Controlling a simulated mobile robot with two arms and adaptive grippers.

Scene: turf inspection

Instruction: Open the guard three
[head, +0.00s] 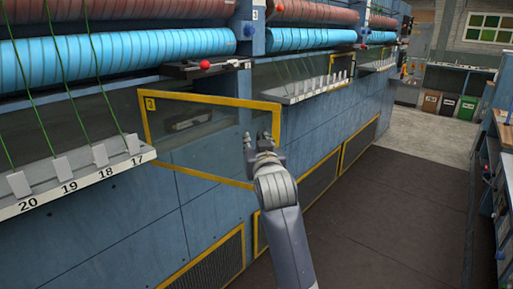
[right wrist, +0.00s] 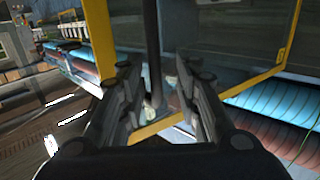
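A guard with a yellow frame and a see-through pane (head: 205,136) is on the blue machine front in the head view. A small yellow label, too small to read surely, is at its upper left corner. My right gripper (head: 257,137) is in front of the guard's right end, fingers apart. In the right wrist view, my right gripper (right wrist: 155,75) has a gap between its fingers, with a dark upright bar (right wrist: 153,50) showing there. I cannot tell whether the fingers touch it. The guard's yellow frame (right wrist: 104,45) rises behind them. My left gripper is not in view.
A numbered ledge (head: 75,178) juts out at the left, and another ledge (head: 312,88) is right of the guard. A red-knobbed lever (head: 205,65) is above the guard. The dark aisle floor (head: 395,215) is clear; shelving (head: 492,165) stands at the right.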

